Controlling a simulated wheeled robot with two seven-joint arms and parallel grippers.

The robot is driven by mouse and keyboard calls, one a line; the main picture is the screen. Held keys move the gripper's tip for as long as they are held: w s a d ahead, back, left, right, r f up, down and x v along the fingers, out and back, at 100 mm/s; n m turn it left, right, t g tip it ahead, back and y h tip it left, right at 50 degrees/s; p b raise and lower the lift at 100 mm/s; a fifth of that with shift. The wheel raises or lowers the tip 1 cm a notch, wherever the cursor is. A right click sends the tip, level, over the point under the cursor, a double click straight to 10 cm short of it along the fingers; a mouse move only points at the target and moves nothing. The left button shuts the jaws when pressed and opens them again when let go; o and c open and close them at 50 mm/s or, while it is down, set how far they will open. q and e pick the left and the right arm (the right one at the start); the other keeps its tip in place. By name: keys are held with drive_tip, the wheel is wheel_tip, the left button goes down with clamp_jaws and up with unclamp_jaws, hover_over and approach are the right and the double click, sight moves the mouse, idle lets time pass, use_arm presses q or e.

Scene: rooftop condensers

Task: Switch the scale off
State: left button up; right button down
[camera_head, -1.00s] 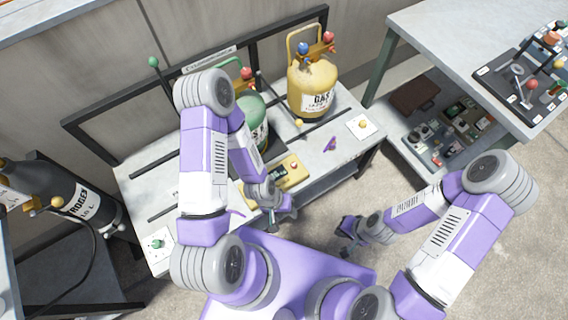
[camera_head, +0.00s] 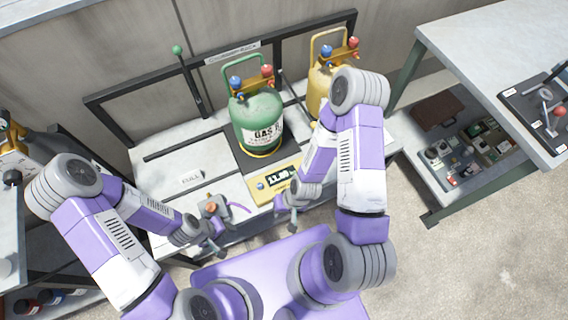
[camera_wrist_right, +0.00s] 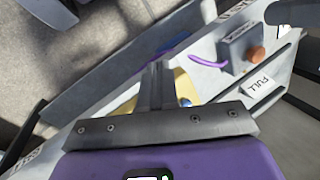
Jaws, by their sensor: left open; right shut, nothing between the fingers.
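The scale's yellow panel (camera_head: 277,184) is at the bench's front edge, with a lit digital display and a blue button (camera_head: 260,186) at its left end. A green gas cylinder (camera_head: 258,122) stands on the dark scale plate behind it. My right gripper (camera_head: 292,222) is shut and empty, at the panel's front right side. In the right wrist view its shut fingers (camera_wrist_right: 155,82) partly cover the yellow panel; the blue button (camera_wrist_right: 185,102) shows beside them. My left gripper (camera_head: 214,248) is open and empty, in front of the bench, left of the scale.
A grey box with an orange knob (camera_head: 211,206) sits left of the scale, beside a purple curved piece (camera_head: 238,207). A yellow cylinder (camera_head: 322,88) stands behind my right arm. A second bench (camera_head: 500,50) with a loaded lower shelf is at right. Open floor lies front right.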

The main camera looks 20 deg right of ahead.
idle(0.3)
drive_tip(key=w+d+r+t+y+p, duration=0.1)
drive_tip(key=w+d+r+t, duration=0.1)
drive_tip(key=w, duration=0.3)
drive_tip(key=w+d+r+t+y+p, duration=0.1)
drive_tip(key=w+d+r+y+p, duration=0.1)
drive_tip(key=w, duration=0.3)
drive_tip(key=w+d+r+t, duration=0.1)
drive_tip(key=w+d, duration=0.1)
drive_tip(key=d, duration=0.4)
drive_tip(key=w+d+r+n+t+h+p, duration=0.1)
drive_tip(key=w+d+t, duration=0.1)
drive_tip(key=d, duration=0.4)
drive_tip(key=shift+w+d+n, duration=0.3)
drive_tip(key=shift+w+d, duration=0.05)
drive_tip(key=shift+w, duration=0.3)
drive_tip(key=shift+f, duration=0.1)
wheel_tip(320, 180, down, 8)
drive_tip(key=b, duration=0.6)
drive_tip(key=shift+f+b, duration=0.25)
drive_tip(key=shift+b, duration=0.1)
drive_tip(key=shift+f, duration=0.2)
